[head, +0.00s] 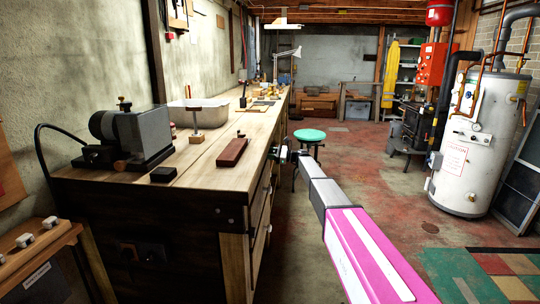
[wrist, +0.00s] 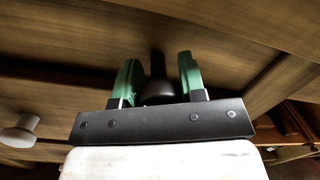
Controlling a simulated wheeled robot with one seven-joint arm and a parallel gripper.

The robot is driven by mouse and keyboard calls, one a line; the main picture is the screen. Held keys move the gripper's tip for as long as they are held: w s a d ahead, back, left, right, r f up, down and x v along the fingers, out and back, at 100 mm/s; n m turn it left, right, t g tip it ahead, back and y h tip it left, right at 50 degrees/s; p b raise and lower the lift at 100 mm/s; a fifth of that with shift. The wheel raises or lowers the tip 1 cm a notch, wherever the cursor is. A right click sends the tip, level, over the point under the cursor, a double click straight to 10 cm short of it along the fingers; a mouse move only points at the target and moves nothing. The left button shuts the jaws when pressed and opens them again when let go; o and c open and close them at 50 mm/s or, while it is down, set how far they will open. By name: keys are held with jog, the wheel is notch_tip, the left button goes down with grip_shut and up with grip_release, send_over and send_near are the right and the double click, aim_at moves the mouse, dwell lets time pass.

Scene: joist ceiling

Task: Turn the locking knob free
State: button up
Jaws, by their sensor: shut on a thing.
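The locking knob (wrist: 157,92) is a dark round piece with a dark stem behind it, set against the wooden front of the workbench (head: 262,190). My gripper (wrist: 158,78) has a green finger on each side of it and is shut on it. The dark bar of my gripper hides the knob's lower part. In the head view my arm reaches from the lower right to the bench's right edge, with my gripper (head: 284,155) beside that edge. The knob is too small to make out there.
A green-topped stool (head: 309,135) stands just beyond my gripper. A grinder (head: 135,130), a metal tray (head: 185,112) and a red-brown block (head: 232,152) are on the bench. A pale drawer knob (wrist: 20,132) shows at the left. The floor right of the bench is mostly clear.

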jog(key=n+g, duration=0.1)
jog(key=n, duration=1.1)
jog(key=shift+s+g, duration=0.1)
jog(key=shift+g, duration=0.3)
jog(key=n, duration=0.5)
jog(key=shift+f+n+h, duration=0.1)
jog(key=shift+n+h, duration=0.2)
jog(key=n, duration=0.5)
jog(key=shift+n+g, duration=0.3)
jog(key=shift+f, duration=0.1)
jog(key=o, duration=0.6)
jog(key=shift+o, duration=0.2)
jog(key=shift+d, duration=0.15)
